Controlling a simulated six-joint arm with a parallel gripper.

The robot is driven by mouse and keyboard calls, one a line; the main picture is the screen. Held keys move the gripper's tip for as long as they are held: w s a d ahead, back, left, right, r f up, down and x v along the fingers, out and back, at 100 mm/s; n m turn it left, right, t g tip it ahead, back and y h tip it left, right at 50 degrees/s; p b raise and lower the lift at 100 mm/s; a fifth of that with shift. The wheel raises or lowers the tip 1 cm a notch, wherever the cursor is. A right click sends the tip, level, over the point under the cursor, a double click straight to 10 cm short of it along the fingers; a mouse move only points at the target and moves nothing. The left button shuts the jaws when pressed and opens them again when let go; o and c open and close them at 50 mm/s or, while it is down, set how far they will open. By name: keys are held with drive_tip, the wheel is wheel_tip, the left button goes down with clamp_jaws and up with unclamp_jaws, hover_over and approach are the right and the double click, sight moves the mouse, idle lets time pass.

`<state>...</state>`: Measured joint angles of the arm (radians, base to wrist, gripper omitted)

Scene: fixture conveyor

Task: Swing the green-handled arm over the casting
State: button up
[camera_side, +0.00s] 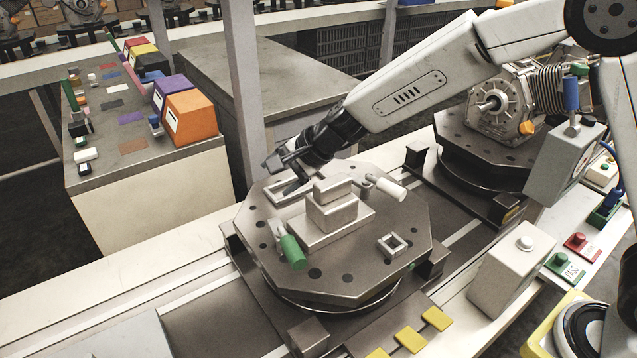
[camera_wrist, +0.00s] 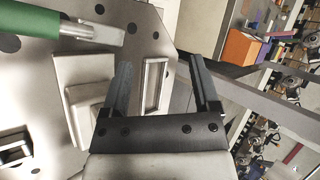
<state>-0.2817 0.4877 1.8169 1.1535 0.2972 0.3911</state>
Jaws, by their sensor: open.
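The casting (camera_side: 332,216) is a stepped light-grey block on the dark octagonal plate (camera_side: 400,250); it also shows in the wrist view (camera_wrist: 78,68). The green-handled arm (camera_side: 292,251) sits at the front-left side of the casting, its handle pointing toward the plate's near edge. In the wrist view its green handle (camera_wrist: 45,18) enters at the upper left, with a grey end piece (camera_wrist: 103,35) beside the casting. My gripper (camera_wrist: 160,65) is open and empty; in the side view (camera_side: 277,170) it is above the plate's back-left part, behind the casting, apart from the green handle.
A raised rectangular frame (camera_wrist: 153,87) lies below my fingers. A white-handled arm (camera_side: 389,188) stands behind the casting, and a small square frame (camera_side: 393,245) lies at its right. A grey post (camera_side: 240,90) rises behind the plate. Another plate carries a motor housing (camera_side: 500,105).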

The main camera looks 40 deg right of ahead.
drive_tip(key=s+a+r+n+t+h, duration=0.2)
drive_tip(key=s+r+n+t+h, duration=0.3)
drive_tip(key=s, duration=0.3)
drive_tip(key=s+a+r+n+t+h, duration=0.35)
drive_tip(key=s+t, duration=0.25)
drive_tip(key=s, duration=0.3)
approach(293, 252)
drive_tip(key=w, duration=0.1)
drive_tip(key=w+f, duration=0.1)
drive_tip(key=w+d, duration=0.1)
drive_tip(key=shift+w+f+n, duration=0.1)
drive_tip(key=shift+f+n, duration=0.15)
drive_tip(key=shift+w+d, duration=0.2)
drive_tip(key=shift+w, duration=1.1)
drive_tip(key=shift+w+d, duration=0.25)
drive_tip(key=shift+w, duration=1.05)
drive_tip(key=shift+w+d, duration=0.2)
drive_tip(key=shift+w, duration=1.05)
clamp_jaws()
